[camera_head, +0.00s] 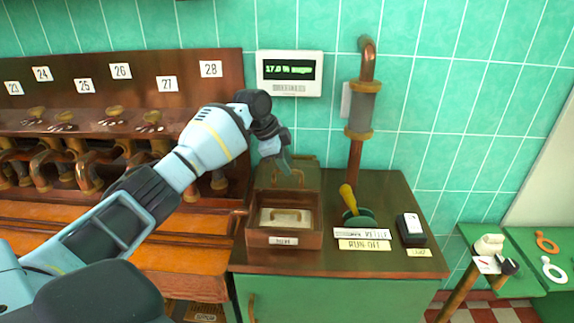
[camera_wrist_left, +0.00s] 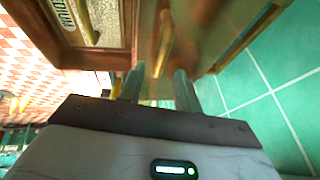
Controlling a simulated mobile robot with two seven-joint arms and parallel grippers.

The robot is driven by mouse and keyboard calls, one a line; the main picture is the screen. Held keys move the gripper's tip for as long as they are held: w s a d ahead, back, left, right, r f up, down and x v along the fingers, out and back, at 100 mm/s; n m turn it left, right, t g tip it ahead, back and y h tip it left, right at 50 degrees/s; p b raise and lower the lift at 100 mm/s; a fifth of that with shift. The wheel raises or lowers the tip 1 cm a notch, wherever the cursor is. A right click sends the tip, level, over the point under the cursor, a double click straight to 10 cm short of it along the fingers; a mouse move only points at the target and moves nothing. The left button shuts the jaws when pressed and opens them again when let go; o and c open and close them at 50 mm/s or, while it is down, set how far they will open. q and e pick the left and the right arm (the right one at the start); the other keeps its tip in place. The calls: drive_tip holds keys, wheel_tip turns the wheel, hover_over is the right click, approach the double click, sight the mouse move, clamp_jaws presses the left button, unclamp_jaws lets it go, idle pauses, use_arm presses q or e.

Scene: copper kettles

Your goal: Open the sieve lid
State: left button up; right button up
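The sieve box (camera_head: 262,239) is a brown wooden box on the cabinet top in the head view. Its lid (camera_head: 309,181) stands raised at the back of the box, near the tiled wall. Inside the box lies a pale insert with a handle (camera_head: 286,217). My left gripper (camera_head: 284,168) is at the raised lid, partly covering it. In the left wrist view its two fingers (camera_wrist_left: 160,88) are apart, with a brass handle (camera_wrist_left: 165,42) just beyond them; I cannot tell whether they touch it. My right gripper is not in view.
A pipe (camera_head: 355,170) rises right of the box. A yellow-handled tool (camera_head: 350,202), label plates (camera_head: 363,234) and a dark device (camera_head: 411,229) occupy the cabinet's right side. A display (camera_head: 290,72) hangs above. Numbered copper kettle taps (camera_head: 117,117) line the left.

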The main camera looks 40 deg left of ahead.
use_arm(q)
drive_tip(key=v, duration=0.6)
drive_tip(key=shift+s, duration=0.15)
idle(0.4)
